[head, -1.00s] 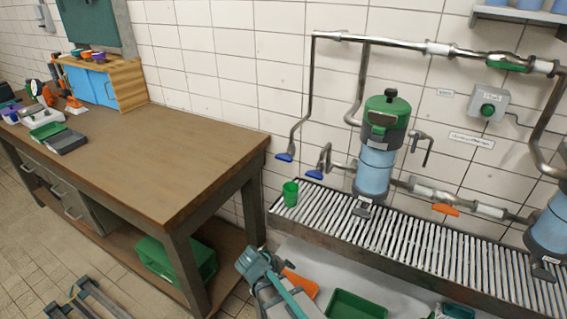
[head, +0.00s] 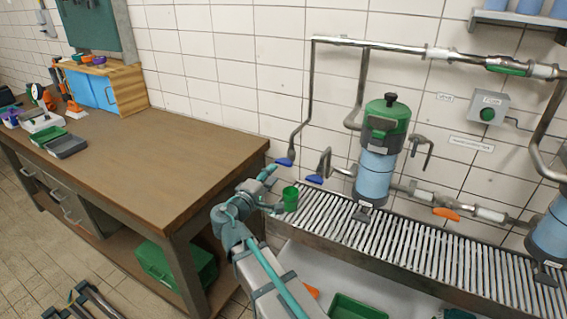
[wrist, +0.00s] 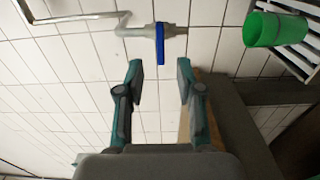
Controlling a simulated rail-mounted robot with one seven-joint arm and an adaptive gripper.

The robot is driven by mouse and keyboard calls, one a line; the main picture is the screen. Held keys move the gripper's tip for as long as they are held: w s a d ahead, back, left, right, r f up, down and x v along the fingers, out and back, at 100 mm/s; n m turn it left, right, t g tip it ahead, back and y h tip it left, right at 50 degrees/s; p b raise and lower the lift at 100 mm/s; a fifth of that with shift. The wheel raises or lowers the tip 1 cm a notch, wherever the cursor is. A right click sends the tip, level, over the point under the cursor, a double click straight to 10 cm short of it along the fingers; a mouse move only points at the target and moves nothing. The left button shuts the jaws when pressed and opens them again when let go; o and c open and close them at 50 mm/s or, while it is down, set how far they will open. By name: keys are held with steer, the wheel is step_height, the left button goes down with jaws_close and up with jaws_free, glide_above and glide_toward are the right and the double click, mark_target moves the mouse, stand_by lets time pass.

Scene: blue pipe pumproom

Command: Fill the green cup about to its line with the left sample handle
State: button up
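The green cup (head: 291,198) stands upright at the left end of the slatted drain grate. It also shows at the upper right of the wrist view (wrist: 275,29). The left blue sample handle (head: 284,162) is on a thin pipe end above and left of the cup; the second blue handle (head: 314,178) is to its right. My gripper (head: 273,189) is beside the cup, below the left handle. In the wrist view my gripper (wrist: 160,78) is open and empty, with a blue handle (wrist: 160,44) ahead between its fingertips. Liquid inside the cup cannot be seen.
The wooden workbench (head: 150,165) is close to my arm on the left. The drain grate (head: 430,245) runs right under the blue-and-green filter housing (head: 377,160). An orange handle (head: 446,214) is on the lower pipe. A green bin (head: 358,306) is below the grate.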

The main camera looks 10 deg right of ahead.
mark_target(282, 164)
steer(key=p+x, duration=0.1)
steer(key=x, duration=0.7)
steer(key=shift+w+d, duration=0.1)
jaws_close()
